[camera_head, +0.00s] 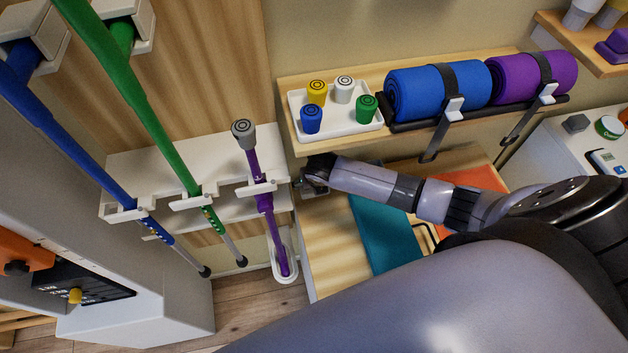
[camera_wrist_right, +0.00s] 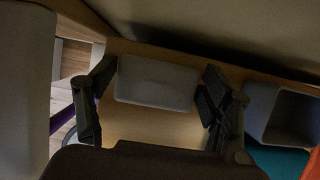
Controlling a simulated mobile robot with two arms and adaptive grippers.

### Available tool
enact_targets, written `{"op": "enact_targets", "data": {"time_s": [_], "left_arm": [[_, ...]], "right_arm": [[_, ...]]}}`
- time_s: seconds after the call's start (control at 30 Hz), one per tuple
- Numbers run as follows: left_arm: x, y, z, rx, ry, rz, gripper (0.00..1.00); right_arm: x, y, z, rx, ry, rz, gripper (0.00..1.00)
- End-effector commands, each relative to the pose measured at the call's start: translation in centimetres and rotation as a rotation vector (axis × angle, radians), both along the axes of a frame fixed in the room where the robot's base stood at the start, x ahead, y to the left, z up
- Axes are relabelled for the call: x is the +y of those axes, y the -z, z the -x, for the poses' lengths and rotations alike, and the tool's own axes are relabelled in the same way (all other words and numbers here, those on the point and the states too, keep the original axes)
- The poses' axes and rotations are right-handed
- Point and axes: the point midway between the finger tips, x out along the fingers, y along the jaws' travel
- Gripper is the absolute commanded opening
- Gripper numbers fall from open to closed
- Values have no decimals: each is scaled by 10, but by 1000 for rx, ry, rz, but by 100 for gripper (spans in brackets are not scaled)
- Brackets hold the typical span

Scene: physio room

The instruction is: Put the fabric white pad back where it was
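In the right wrist view a pale, rounded rectangular pad (camera_wrist_right: 156,84) lies on a wooden surface in shadow. Its fabric cannot be made out. My right gripper (camera_wrist_right: 158,70) is open, with one dark finger on each side of the pad and the pad between them. Whether either finger touches it I cannot tell. In the head view my right gripper (camera_head: 314,178) is at the left end of the wooden unit, just below the upper shelf. My left gripper is not in view.
A grey open container (camera_wrist_right: 283,116) stands right of the gripper. A purple cane (camera_head: 270,222) hangs close left. A teal item (camera_head: 385,240) lies below the arm.

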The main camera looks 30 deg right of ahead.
Motion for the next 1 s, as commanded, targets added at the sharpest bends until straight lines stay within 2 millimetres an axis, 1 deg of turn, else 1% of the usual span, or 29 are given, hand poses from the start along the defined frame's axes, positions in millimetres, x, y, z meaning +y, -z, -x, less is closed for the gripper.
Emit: {"op": "enact_targets", "data": {"time_s": [0.3, 0.43, 0.57, 0.8, 0.9, 1.0], "left_arm": [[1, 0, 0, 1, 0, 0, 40], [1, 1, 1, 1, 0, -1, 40], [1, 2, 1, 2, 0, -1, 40], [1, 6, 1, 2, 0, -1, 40], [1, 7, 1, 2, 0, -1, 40], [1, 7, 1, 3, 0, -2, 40]], "right_arm": [[0, -1, 0, 0, 0, 0, 79], [1, -7, 2, -1, 0, 0, 79], [2, -22, 9, -3, -2, 1, 79], [7, -55, 22, -3, 0, 0, 79], [7, -63, 26, -2, 0, 1, 79], [8, -68, 28, -1, 0, 0, 79]]}}
